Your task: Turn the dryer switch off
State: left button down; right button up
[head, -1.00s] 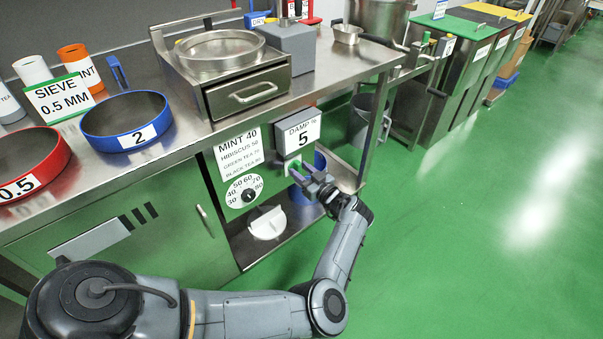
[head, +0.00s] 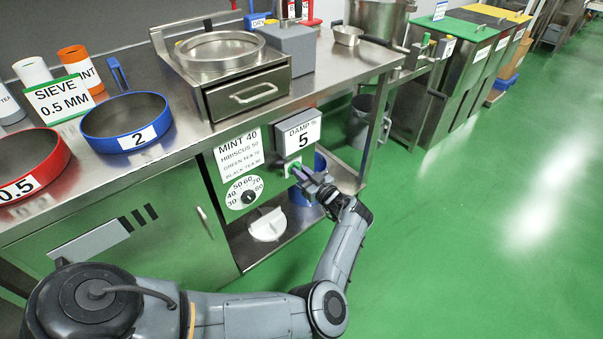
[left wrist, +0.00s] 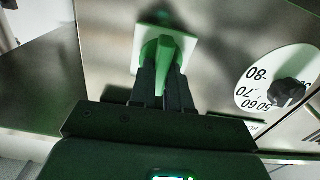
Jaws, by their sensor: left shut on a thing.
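The dryer switch is a green knob on a white plate, on the dryer's front panel below the damp display (head: 299,131) in the head view. In the left wrist view the green switch (left wrist: 167,50) stands between the fingers. My left gripper (left wrist: 165,85) is shut on it, with a finger on each side of its lever. In the head view my left gripper (head: 300,174) reaches the panel from the right and covers part of the switch. My right gripper does not show.
A temperature dial (head: 246,194) sits left of the switch; it also shows in the left wrist view (left wrist: 285,88). A "MINT 40" label (head: 239,155) is above it. The steel counter (head: 225,128) overhangs the panel. Green floor (head: 440,240) is clear to the right.

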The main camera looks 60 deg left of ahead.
pick_arm(q)
jog(key=shift+s+f+n+b, duration=0.15)
jog(key=shift+n+b, duration=1)
jog(key=shift+n, duration=1.7)
jog(key=shift+s+f+n+b, duration=0.1)
jog(key=shift+n+b, duration=1.1)
jog(key=shift+n, duration=1.7)
jog(key=shift+s+f+n+b, duration=0.15)
jog(key=shift+n+b, duration=1)
jog(key=shift+n, duration=1.7)
jog(key=shift+w, duration=0.1)
jog(key=c, duration=1.1)
grip_release()
jog(key=shift+r, duration=0.1)
